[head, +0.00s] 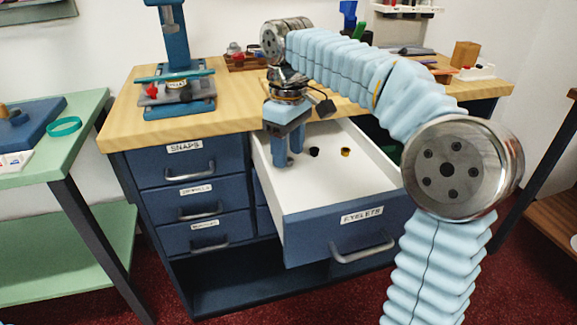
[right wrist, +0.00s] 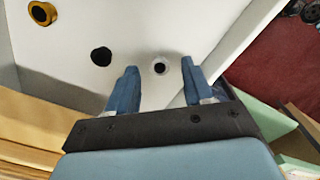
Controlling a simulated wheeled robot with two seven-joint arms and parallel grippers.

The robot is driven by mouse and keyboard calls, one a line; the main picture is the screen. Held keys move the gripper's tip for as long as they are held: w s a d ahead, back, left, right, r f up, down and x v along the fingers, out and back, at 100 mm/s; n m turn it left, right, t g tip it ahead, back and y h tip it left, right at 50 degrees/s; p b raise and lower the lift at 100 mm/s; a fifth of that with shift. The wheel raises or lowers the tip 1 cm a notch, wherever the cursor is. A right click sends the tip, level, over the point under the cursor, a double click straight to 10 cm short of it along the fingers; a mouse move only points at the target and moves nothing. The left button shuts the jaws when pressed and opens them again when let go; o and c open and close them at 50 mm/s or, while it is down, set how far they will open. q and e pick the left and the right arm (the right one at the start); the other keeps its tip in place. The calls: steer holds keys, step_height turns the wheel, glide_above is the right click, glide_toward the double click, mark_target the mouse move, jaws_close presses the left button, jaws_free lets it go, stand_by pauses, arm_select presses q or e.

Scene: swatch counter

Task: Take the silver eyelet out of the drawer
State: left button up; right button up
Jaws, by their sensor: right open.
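The drawer (head: 345,217) labelled EYELETS is pulled open, with a white inside and a blue front. In the right wrist view the silver eyelet (right wrist: 160,68), a pale ring with a dark hole, lies on the drawer floor. My right gripper (right wrist: 158,76) is open, and the eyelet shows between its two blue fingertips, with nothing held. In the head view my right gripper (head: 288,163) points down inside the drawer near its left wall, and I cannot make out the silver eyelet there. My left gripper is not in view.
A black eyelet (head: 314,152) and a gold eyelet (head: 346,152) lie to the right on the drawer floor. The drawer walls surround the right gripper. A press (head: 176,80) stands on the wooden counter (head: 125,113). A green table (head: 75,108) is at left.

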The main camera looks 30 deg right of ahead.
steer(key=shift+f, duration=0.6)
jaws_close()
steer(key=shift+r, duration=0.1)
